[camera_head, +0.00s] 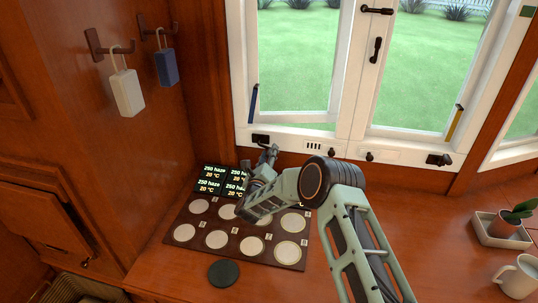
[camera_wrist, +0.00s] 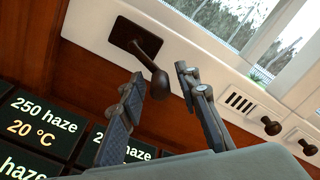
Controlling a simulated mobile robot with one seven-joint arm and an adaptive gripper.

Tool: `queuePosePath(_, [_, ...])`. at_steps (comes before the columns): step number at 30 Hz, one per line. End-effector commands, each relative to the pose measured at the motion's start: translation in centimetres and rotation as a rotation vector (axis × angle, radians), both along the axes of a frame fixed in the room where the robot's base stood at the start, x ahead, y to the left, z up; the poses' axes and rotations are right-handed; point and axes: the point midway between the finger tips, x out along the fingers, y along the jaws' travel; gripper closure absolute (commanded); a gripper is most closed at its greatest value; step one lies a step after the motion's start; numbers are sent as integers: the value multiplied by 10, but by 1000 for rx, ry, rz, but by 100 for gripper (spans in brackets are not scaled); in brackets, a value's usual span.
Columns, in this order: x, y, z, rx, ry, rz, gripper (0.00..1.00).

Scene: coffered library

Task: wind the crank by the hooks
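Two dark wall hooks (camera_head: 95,43) on the wooden wall at the left hold a white block-shaped tag (camera_head: 127,93) and a blue one (camera_head: 166,68). The nearest crank (camera_head: 260,138) is a dark plate on the white window sill, just right of that wall. In the wrist view the crank's plate (camera_wrist: 136,38) has a short arm ending in a dark knob (camera_wrist: 160,86), which hangs downward. My gripper (camera_wrist: 160,75) is open, with one finger on each side of the knob in the picture. I cannot tell whether either finger touches it.
A second crank (camera_head: 438,160) is farther right on the sill. Small dark knobs (camera_head: 369,156) sit between. Below my arm lies a dark board (camera_head: 178,250) with pale discs and lit displays (camera_head: 210,186). A dark disc (camera_head: 224,272), potted plant (camera_head: 505,228) and mug (camera_head: 518,277) stand on the desk.

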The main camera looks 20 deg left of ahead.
Motion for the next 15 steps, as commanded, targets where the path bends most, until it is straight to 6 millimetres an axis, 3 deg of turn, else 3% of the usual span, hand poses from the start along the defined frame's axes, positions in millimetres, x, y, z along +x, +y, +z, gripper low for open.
queuePosePath(1, [0, 0, 0, 0, 0, 0, 78])
queuePosePath(7, [0, 0, 0, 0, 0, 0, 100])
queuePosePath(15, [0, 0, 1, 1, -2, -1, 100])
